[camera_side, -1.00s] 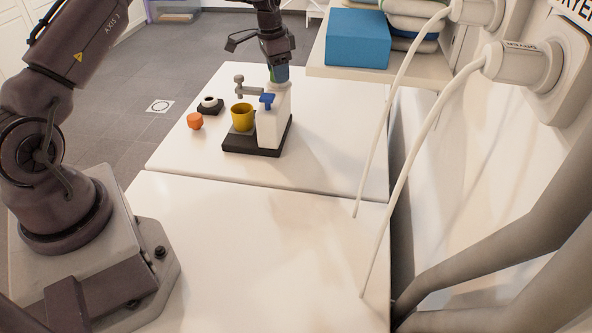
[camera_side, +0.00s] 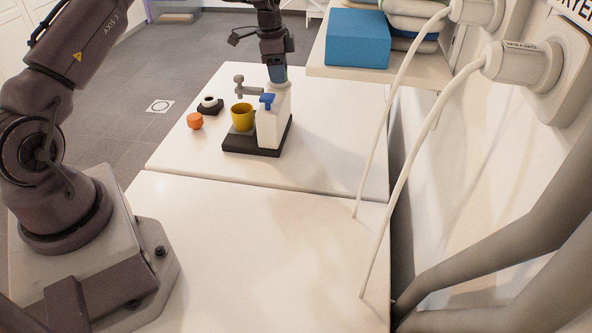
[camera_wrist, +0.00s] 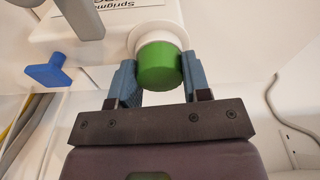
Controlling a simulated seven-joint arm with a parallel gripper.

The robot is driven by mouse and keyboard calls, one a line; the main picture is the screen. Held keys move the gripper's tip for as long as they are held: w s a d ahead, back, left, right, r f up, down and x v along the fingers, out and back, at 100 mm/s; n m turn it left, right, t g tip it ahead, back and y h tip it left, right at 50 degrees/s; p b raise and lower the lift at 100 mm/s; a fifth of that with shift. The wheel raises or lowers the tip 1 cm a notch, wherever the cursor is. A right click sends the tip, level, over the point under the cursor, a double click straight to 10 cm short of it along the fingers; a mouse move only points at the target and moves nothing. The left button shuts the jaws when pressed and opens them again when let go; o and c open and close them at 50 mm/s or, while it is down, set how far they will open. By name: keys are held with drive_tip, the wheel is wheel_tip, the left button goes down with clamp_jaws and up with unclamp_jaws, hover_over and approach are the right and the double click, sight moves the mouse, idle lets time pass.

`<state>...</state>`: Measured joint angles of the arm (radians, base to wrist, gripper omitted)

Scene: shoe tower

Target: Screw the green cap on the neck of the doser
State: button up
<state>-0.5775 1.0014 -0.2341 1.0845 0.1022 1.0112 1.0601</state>
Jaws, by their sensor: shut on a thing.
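The doser is a white block with a blue tap, standing on a black base; it shows in the side view (camera_side: 269,130) and its labelled body in the wrist view (camera_wrist: 125,18). In the wrist view the green cap (camera_wrist: 158,66) sits at the white round neck (camera_wrist: 150,31), lined up with it and covering part of it. Whether the threads are engaged cannot be told. My gripper (camera_wrist: 158,75) is shut on the cap, one blue finger on each side. In the side view my gripper (camera_side: 278,76) points down above the doser's top and hides the cap.
A yellow cup (camera_side: 242,117) stands left of the doser on the black base (camera_side: 252,151), below a grey tap (camera_side: 246,87). An orange cap-like piece (camera_side: 195,121) and a black block with a white ring (camera_side: 209,105) lie left. A blue box (camera_side: 357,38) stands on the shelf at right.

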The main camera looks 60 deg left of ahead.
drive_tip(key=shift+s+a+f+m, duration=0.15)
drive_tip(key=shift+f+m, duration=0.3)
drive_tip(key=shift+m, duration=0.35)
drive_tip(key=shift+f, duration=0.15)
clamp_jaws()
drive_tip(key=m+g, duration=0.1)
drive_tip(key=m, duration=0.5)
drive_tip(key=o, duration=1.3)
unclamp_jaws()
drive_tip(key=shift+h, duration=0.3)
drive_tip(key=shift+r, duration=0.2)
